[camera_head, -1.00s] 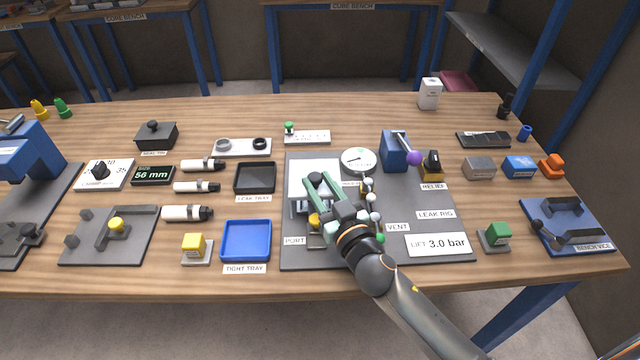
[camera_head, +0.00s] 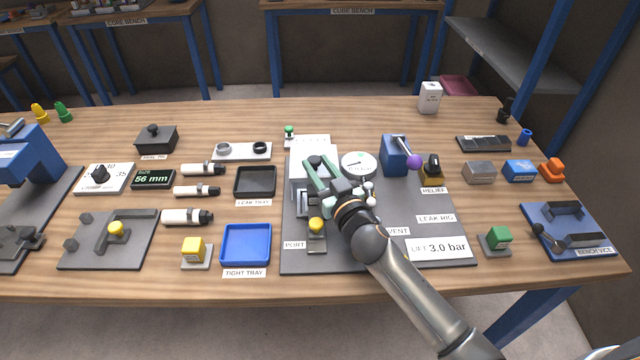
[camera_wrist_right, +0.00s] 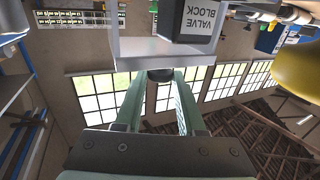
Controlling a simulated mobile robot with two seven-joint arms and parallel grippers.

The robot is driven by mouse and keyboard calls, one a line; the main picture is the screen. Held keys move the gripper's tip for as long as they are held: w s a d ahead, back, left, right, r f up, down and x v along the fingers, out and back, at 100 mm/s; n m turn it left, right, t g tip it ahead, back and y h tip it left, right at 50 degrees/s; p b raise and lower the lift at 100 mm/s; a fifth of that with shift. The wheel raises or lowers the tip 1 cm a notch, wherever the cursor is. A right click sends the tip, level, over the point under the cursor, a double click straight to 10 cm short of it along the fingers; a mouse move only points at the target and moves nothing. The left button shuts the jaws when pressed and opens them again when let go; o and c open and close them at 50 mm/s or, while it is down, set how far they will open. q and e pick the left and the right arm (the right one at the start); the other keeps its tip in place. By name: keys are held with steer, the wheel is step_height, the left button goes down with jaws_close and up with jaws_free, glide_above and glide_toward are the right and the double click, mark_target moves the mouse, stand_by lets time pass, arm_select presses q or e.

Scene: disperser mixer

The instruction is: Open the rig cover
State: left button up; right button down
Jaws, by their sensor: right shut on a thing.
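The leak rig's pale grey cover (camera_head: 299,182) is at the rig's left part, partly hidden by my right gripper (camera_head: 315,168). My right gripper is shut on the cover's dark knob (camera_wrist_right: 160,75); the wrist view shows the knob between the green fingertips. The cover's grey edge (camera_wrist_right: 130,48) is just beyond the knob, and a dark block labelled VALVE BLOCK (camera_wrist_right: 198,18) shows past it. The cover looks tilted up, but its exact angle is hard to tell. My left gripper is not in view.
The yellow-topped port piece (camera_head: 316,226) stands in front of the cover. A pressure gauge (camera_head: 359,164) and a blue block with a purple-knobbed lever (camera_head: 395,153) are to the right. A blue tray (camera_head: 246,244) and a black tray (camera_head: 255,181) lie to the left.

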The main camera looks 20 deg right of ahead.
mark_target(318, 154)
steer(key=w, duration=0.2)
steer(key=w+d, duration=0.1)
steer(key=w, duration=0.1)
steer(key=shift+w+d, duration=0.1)
steer(key=shift+w, duration=0.15)
steer(key=c, duration=0.5)
jaws_free()
steer(key=shift+s, duration=0.1)
steer(key=shift+s+d+b, duration=0.15)
steer(key=shift+s+d, duration=0.1)
steer(key=shift+s, duration=1.6)
steer(key=shift+s+d+b, duration=0.15)
steer(key=shift+s+d, duration=0.05)
steer(key=shift+s, duration=1.65)
